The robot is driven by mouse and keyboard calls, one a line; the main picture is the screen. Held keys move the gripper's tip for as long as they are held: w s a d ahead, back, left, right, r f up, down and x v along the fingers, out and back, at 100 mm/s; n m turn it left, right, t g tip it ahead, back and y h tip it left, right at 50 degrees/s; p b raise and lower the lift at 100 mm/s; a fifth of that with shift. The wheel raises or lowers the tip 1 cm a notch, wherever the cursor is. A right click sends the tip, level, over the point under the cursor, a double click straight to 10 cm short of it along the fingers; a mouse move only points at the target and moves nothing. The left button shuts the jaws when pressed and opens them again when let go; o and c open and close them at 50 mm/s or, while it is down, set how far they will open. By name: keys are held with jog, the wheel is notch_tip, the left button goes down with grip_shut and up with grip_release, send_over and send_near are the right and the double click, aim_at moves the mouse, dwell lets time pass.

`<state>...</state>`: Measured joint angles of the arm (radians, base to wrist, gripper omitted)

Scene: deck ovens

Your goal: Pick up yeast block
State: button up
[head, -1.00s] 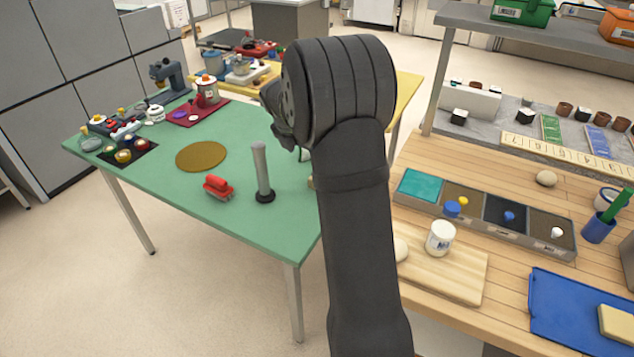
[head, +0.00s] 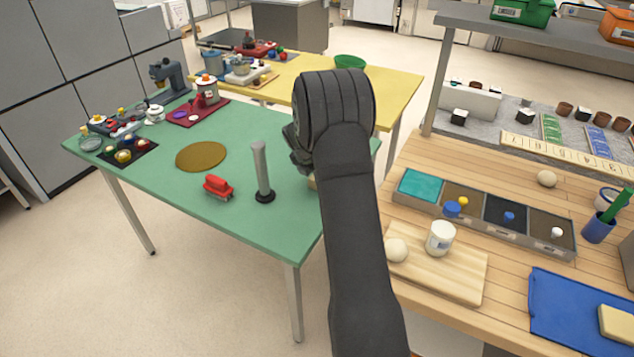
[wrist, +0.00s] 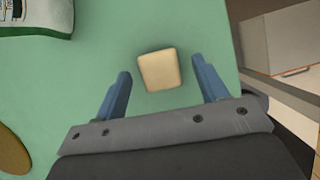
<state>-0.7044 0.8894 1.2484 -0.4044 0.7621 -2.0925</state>
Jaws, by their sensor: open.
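The yeast block (wrist: 160,70) is a small cream-coloured cube on the green table (wrist: 105,50) in the wrist view. My gripper (wrist: 165,82) is open, with one blue finger on each side of the block's near end. The block lies between and slightly beyond the fingertips, and neither finger visibly touches it. In the head view my arm hides most of the block; only a pale sliver (head: 312,182) shows beside the arm, on the right part of the green table. The gripper's fingers are hidden there.
A grey upright post (head: 261,172) on a dark base and a red brush-like object (head: 218,187) stand left of my arm. A brown round mat (head: 201,157) lies beyond them. The wooden counter (head: 440,330) is to the right. Green tabletop around the block is clear.

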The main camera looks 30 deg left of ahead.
jog(key=shift+x, duration=1.05)
jog(key=c, duration=1.1)
jog(key=shift+r, duration=0.1)
